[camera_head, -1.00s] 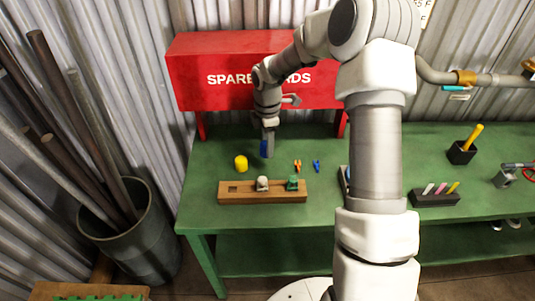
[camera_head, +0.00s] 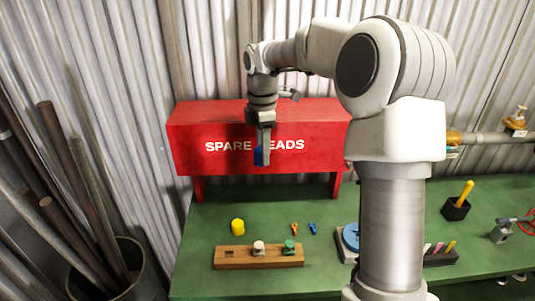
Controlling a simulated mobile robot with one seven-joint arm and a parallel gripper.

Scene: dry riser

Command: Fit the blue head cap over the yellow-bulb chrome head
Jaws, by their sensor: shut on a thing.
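My gripper (camera_head: 264,150) points down in front of the red cabinet, shut on the blue head cap (camera_head: 259,157). Cap and fingers are well above the green bench. The finger hides part of the cap. A wooden block (camera_head: 232,257) on the bench holds a pale cap-like piece (camera_head: 258,248) and a green-topped piece (camera_head: 290,245). I cannot make out the yellow-bulb chrome head in this view. A yellow cap-like piece (camera_head: 237,227) stands behind the block's left end.
The red cabinet (camera_head: 225,125) stands at the back of the bench (camera_head: 208,240). Small orange (camera_head: 294,229) and blue (camera_head: 312,228) pieces lie behind the block. A blue round piece (camera_head: 351,236) is partly hidden by my arm. A bin of pipes (camera_head: 145,275) stands left.

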